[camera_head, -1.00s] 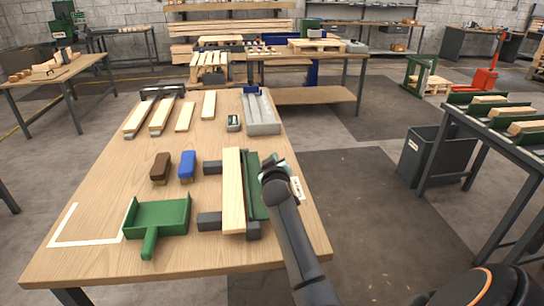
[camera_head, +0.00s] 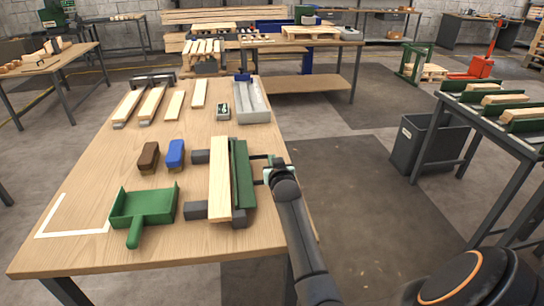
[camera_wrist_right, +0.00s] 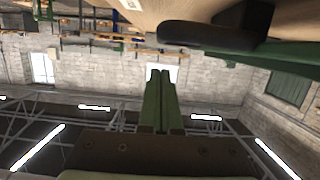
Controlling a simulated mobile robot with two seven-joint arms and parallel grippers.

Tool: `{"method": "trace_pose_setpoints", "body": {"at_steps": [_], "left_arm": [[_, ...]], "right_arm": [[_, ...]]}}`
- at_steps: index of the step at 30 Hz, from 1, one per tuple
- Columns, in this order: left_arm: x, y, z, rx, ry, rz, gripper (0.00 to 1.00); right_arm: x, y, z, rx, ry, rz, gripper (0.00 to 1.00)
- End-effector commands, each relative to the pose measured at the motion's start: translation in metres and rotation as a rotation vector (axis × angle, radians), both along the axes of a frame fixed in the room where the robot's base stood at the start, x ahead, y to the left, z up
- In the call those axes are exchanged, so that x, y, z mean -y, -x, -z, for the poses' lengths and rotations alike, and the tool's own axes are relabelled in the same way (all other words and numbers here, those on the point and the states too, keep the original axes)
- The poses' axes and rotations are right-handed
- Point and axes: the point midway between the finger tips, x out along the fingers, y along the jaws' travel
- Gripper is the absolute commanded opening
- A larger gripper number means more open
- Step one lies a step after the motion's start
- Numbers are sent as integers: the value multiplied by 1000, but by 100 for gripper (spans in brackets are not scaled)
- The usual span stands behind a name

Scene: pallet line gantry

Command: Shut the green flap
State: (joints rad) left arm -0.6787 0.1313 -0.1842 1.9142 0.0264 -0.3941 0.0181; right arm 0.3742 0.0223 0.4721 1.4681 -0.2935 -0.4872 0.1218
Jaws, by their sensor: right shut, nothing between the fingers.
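The green flap (camera_head: 242,178) is a long narrow panel along the right side of a pale wooden board (camera_head: 219,180) on the workbench. It stands at a steep tilt beside the board; its exact angle is hard to tell. My right gripper (camera_head: 267,173) is just right of the flap, near the bench's right edge. Its green fingers (camera_wrist_right: 162,100) are together and empty in the right wrist view. A dark rounded bar (camera_wrist_right: 205,36) and a green strip (camera_wrist_right: 275,54) show above them there. I cannot tell whether the fingers touch the flap. My left gripper is out of view.
Dark blocks (camera_head: 195,210) flank the board's left side. A green dustpan (camera_head: 145,205), brown brush (camera_head: 149,155) and blue brush (camera_head: 175,152) lie to the left. A grey bin (camera_head: 420,146) stands right of the bench, with open floor between.

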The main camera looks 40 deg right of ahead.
Motion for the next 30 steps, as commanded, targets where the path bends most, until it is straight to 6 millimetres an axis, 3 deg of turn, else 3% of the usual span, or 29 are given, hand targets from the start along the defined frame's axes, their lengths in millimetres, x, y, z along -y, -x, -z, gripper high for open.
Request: {"method": "trace_pose_setpoints", "body": {"at_steps": [15,30], "left_arm": [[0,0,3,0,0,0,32],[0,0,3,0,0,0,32]], "right_arm": [[4,3,24,53,-90,1,0],[5,3,29,53,-87,0,0]]}}
